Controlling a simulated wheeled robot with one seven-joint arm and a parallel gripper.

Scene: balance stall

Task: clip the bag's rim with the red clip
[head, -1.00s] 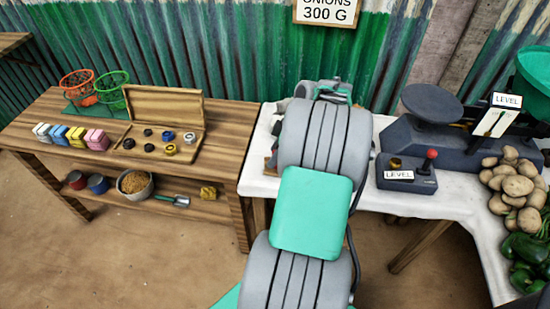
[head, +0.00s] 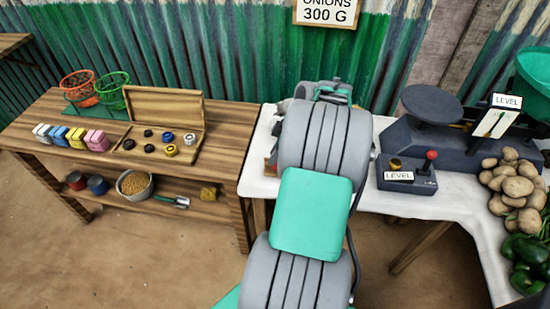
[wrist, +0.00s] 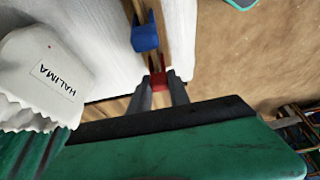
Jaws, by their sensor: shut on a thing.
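The red clip (wrist: 158,79) is in the wrist view, between the fingertips of my gripper (wrist: 160,88). My gripper is shut on it. The clip is at a narrow wooden rail (wrist: 149,62); I cannot tell whether it still touches the rail. The white bag (wrist: 45,70), labelled HALIMA, lies to the left in the wrist view, apart from my gripper. Its jagged rim (wrist: 30,122) shows at the lower left. In the head view my arm hides the gripper and the bag.
A blue clip (wrist: 145,36) sits on the rail beyond the red one. The white-covered table (head: 455,205) holds a dark scale (head: 440,140), a small box with a red-knobbed lever (head: 407,176), potatoes (head: 515,185) and green peppers (head: 528,255). A wooden bench (head: 215,150) stands left.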

